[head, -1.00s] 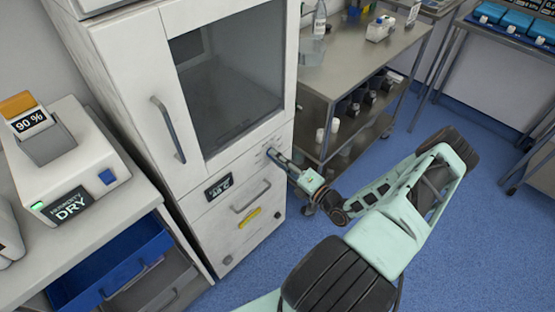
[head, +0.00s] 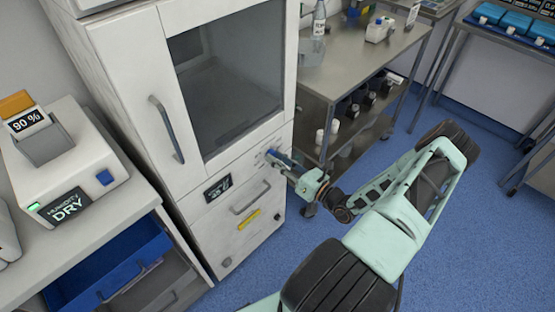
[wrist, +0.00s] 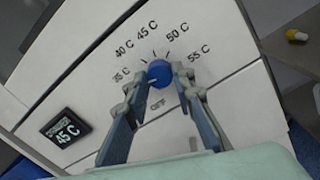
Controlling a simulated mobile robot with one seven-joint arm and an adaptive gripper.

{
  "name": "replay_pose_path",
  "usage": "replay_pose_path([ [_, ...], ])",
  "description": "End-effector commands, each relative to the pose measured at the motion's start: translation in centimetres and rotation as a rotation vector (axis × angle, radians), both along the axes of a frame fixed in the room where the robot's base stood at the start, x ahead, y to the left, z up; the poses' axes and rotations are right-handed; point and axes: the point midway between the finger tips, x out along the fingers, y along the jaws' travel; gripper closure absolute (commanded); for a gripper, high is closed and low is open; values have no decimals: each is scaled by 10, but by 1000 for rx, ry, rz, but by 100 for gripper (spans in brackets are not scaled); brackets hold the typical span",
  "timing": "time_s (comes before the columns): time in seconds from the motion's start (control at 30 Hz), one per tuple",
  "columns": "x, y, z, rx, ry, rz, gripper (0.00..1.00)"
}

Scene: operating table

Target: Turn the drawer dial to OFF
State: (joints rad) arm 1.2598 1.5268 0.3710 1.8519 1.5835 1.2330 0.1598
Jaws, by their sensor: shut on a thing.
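The blue drawer dial (wrist: 159,73) is on the white cabinet front in the wrist view. My gripper (wrist: 160,78) is shut on the dial, with one finger on each side. In the head view my gripper (head: 275,157) reaches the cabinet front from the right and largely hides the dial. The display (wrist: 67,134) reads 45 C.
The white cabinet (head: 240,195) has a handle (head: 251,197) and a yellow label below the display. A metal cart (head: 350,75) with bottles stands close to the right of my gripper. A counter with a humidity device (head: 75,165) is at left. Blue floor is open at right.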

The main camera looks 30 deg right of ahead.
Motion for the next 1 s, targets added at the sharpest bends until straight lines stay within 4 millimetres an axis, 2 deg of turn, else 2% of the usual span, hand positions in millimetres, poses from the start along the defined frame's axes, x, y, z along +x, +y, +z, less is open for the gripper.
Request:
replay_pose_path([
  [0.7, 0, -2, 2, -637, -230, 0, 100],
  [1.0, 0, -2, 2, -853, -310, 0, 100],
])
